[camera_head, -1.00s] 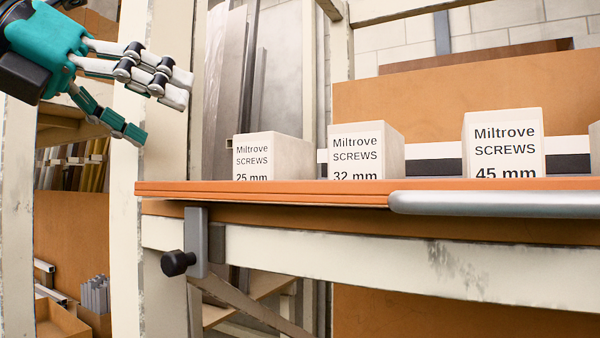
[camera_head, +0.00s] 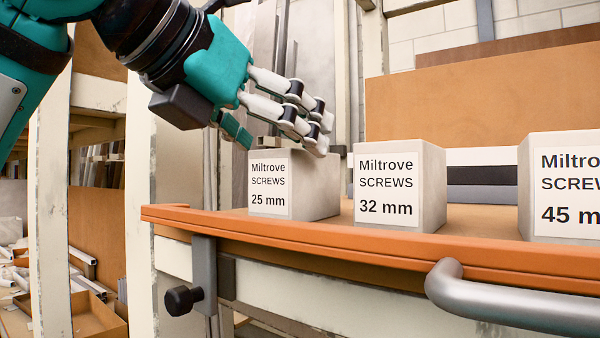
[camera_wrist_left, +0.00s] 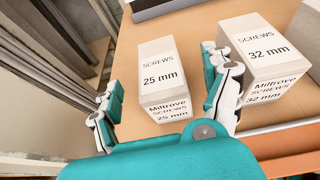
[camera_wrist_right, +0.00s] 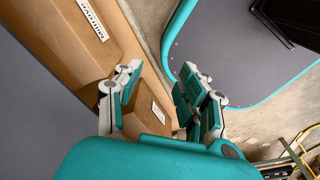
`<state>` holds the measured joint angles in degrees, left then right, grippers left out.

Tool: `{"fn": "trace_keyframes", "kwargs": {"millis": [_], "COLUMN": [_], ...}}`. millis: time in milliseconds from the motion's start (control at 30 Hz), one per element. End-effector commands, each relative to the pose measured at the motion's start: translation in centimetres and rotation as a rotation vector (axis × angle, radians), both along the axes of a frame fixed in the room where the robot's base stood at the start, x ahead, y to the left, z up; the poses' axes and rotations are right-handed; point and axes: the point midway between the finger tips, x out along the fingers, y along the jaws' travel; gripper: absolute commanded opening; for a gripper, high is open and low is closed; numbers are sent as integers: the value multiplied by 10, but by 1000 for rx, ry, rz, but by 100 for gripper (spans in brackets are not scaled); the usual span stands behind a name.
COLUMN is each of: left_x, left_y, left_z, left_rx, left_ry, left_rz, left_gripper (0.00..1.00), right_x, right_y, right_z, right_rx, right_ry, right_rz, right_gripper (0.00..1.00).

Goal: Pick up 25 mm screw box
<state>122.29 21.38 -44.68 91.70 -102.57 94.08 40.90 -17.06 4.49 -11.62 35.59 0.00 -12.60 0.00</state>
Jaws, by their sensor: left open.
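The 25 mm screw box (camera_head: 300,185) is a pale box with a white label, upright on the shelf near its left end. My left gripper (camera_head: 283,142) is open just above and behind it, partly covering its top. In the left wrist view, the 25 mm box (camera_wrist_left: 165,72) lies ahead between the spread fingers of the left gripper (camera_wrist_left: 166,85). The right fingers show between it and the 32 mm box (camera_wrist_left: 265,45). Contact cannot be told. My right gripper (camera_wrist_right: 160,98) appears only in its wrist view, with its fingers apart, away from these boxes.
The 32 mm box (camera_head: 400,190) stands close on the right and the 45 mm box (camera_head: 560,190) farther right. The shelf has an orange front edge (camera_head: 300,238) and a grey rail (camera_head: 500,300). An upright post (camera_head: 142,170) stands left. Brown labelled surfaces (camera_wrist_right: 85,55) lie near my right gripper.

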Motion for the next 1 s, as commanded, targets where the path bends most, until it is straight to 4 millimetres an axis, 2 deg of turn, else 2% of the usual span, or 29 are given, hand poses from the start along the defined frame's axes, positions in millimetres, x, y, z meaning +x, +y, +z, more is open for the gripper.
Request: {"fn": "trace_keyframes", "kwargs": {"millis": [100,333,500,733,1000], "left_x": [5,30,43,44,44], "left_y": [-3,-20,-28,-29,-29], "left_z": [-2,-10,-19,-21,-21], "left_rx": [-1,1,0,-1,-1], "left_ry": [2,5,3,1,2], "left_rz": [-1,-2,-1,-1,-1], "left_gripper": [83,83,83,83,49], "right_x": [7,3,-4,-4,-4], "right_y": [-6,-7,-7,-4,5], "right_z": [5,31,34,33,33], "right_rx": [-6,-8,-8,-5,6], "right_ry": [-10,-5,5,7,6], "right_rz": [-3,-4,-4,-2,-2], "right_gripper": [40,40,40,40,40]}}
